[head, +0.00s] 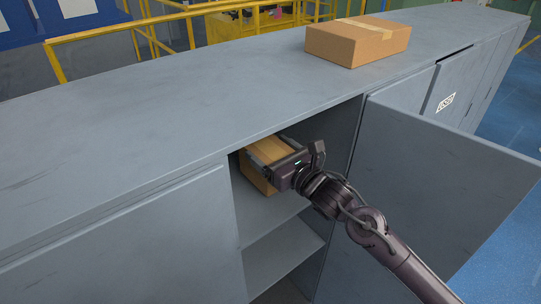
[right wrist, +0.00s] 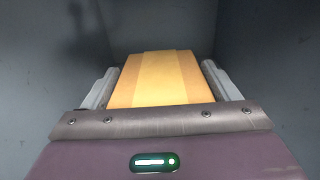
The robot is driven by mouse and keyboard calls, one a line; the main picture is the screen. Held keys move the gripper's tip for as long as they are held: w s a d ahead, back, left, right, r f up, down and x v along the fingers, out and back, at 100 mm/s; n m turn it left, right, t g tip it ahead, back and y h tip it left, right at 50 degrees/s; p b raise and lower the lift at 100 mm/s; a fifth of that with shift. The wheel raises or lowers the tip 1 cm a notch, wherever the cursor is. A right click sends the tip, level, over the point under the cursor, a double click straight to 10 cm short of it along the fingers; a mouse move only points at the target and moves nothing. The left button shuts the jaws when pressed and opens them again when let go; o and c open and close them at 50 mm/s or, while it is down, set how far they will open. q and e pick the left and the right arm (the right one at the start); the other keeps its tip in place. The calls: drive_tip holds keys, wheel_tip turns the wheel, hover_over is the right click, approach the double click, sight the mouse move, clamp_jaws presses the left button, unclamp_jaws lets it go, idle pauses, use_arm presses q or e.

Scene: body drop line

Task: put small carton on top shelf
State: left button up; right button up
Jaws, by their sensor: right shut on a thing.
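A small tan carton (head: 262,158) is inside the open grey cabinet, in the upper compartment above the top shelf (head: 268,214). My right gripper (head: 272,160) is shut on it, reaching in from the right. In the right wrist view the carton (right wrist: 160,78) lies between my two fingers, with a tape strip along its top. Whether the carton's underside touches the shelf is hard to tell. My left gripper is in neither view.
The cabinet door (head: 435,190) stands open on the right, close to my right arm. A lower shelf (head: 280,255) lies below. A larger cardboard box (head: 357,42) sits on the cabinet top. Yellow railings (head: 150,35) stand behind.

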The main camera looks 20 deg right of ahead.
drive_tip(key=shift+f, duration=0.8)
drive_tip(key=shift+w+f+p, duration=0.15)
drive_tip(key=shift+p, duration=0.35)
drive_tip(key=shift+a+f, duration=0.1)
drive_tip(key=shift+f, duration=0.15)
drive_tip(key=shift+f, duration=0.1)
drive_tip(key=o, duration=1.3)
drive_tip(key=b+v, duration=0.3)
drive_tip(key=v, duration=0.9)
